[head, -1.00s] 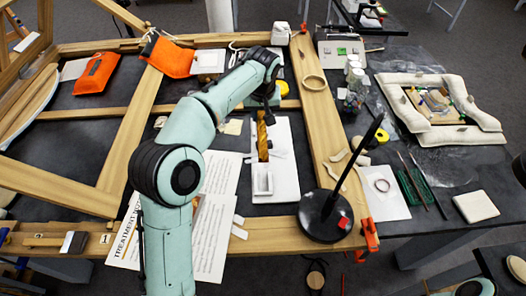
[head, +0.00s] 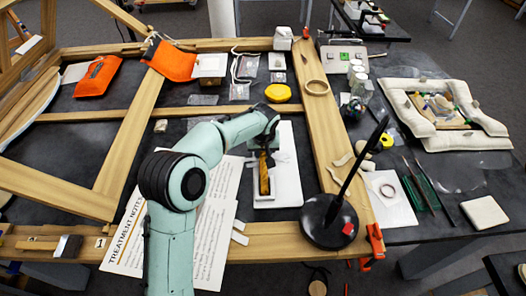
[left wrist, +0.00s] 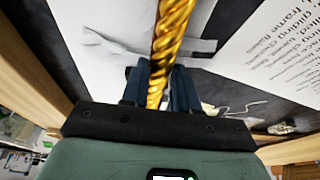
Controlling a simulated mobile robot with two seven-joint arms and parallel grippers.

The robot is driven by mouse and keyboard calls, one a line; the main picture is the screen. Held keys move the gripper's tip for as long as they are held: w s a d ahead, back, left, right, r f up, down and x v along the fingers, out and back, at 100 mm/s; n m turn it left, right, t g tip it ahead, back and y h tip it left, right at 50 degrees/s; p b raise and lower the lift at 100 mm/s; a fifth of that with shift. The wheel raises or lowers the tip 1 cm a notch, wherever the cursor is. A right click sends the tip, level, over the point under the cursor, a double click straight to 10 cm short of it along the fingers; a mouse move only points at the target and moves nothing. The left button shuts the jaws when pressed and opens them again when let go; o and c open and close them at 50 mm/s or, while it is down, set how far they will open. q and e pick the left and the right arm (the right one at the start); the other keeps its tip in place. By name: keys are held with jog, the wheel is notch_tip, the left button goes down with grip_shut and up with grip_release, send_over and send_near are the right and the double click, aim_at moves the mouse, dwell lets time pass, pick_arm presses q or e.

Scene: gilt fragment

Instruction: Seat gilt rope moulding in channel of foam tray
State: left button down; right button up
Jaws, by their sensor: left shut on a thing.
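The gilt rope moulding (head: 264,181), a twisted gold rod, is held by my left gripper (head: 264,156) over the white foam tray (head: 289,180). In the left wrist view the moulding (left wrist: 173,38) runs up between the dark fingers of my left gripper (left wrist: 160,82), which is shut on it. In the head view the moulding lies along the tray's left part, over the recessed area. I cannot tell whether it touches the channel floor. My arm and gripper hide its far end. My right gripper is not in view.
The tray lies on the dark tabletop between wooden frame bars, next to printed treatment notes (head: 212,232). A black lamp-like stand (head: 326,222) is close on the right. A yellow round thing (head: 278,93) and orange pouches (head: 97,76) lie farther back.

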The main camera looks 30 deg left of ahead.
pick_arm(q)
jog(key=shift+f, duration=0.1)
jog(key=c, duration=0.8)
grip_release()
jog(key=shift+c, duration=0.2)
jog(key=shift+r, duration=0.3)
jog(key=v, duration=1.1)
jog(key=shift+r+p, duration=0.35)
jog(key=shift+s+d, duration=0.1)
jog(key=shift+d, duration=0.05)
